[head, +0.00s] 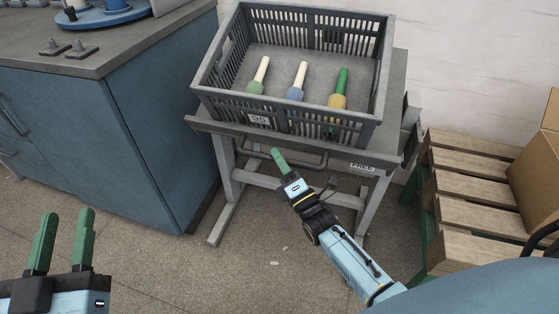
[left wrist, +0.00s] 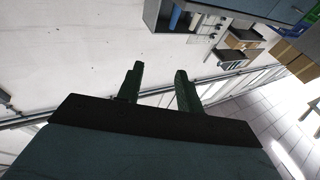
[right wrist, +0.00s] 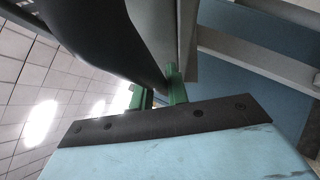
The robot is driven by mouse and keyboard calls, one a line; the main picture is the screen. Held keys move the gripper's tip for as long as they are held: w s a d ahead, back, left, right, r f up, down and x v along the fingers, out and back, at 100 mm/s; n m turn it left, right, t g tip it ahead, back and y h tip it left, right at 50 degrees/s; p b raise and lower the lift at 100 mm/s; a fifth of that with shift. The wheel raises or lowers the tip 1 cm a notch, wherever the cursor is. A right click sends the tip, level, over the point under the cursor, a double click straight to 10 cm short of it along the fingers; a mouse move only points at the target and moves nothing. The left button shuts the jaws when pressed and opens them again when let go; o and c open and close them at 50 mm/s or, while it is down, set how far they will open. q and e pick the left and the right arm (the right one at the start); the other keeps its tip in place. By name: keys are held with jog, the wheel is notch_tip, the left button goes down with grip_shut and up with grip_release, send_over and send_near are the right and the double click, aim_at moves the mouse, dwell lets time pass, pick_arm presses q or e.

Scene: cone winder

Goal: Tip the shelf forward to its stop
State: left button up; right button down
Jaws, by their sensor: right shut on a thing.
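The grey shelf (head: 215,127) sits on a grey stand and bears a dark grey slatted crate (head: 300,119). I cannot tell how far the shelf is tipped. A thin handle bar (head: 308,166) runs below its front edge, left of a "FREE" label. My right gripper (head: 279,158) is shut on this handle, near its middle. In the right wrist view the dark bar (right wrist: 120,45) runs down to the green fingers. My left gripper (head: 64,222) is open and empty at lower left, well away from the shelf; its parted fingers also show in the left wrist view (left wrist: 159,84).
The crate holds cones with green, blue and yellow thread (head: 338,101). A blue cabinet (head: 150,140) with a grey top stands at left. A wooden pallet (head: 470,200) with a cardboard box (head: 537,165) stands at right.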

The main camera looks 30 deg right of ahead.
pick_arm(q)
jog(key=shift+s+d+r+t+h, duration=0.15)
jog(key=shift+s+r+t, duration=0.15)
jog(key=shift+r+t, duration=0.4)
jog(key=shift+s+a+r+t+h, duration=0.15)
jog(key=shift+s+r+t, duration=0.25)
jog(key=shift+r, duration=0.45)
pick_arm(e)
jog(key=shift+d+f, duration=0.15)
jog(key=shift+f, duration=0.3)
pick_arm(q)
jog(key=shift+w+d, duration=0.1)
pick_arm(e)
jog(key=c, duration=1.4)
grip_release()
jog(key=shift+f, duration=0.1)
jog(key=shift+o, duration=0.2)
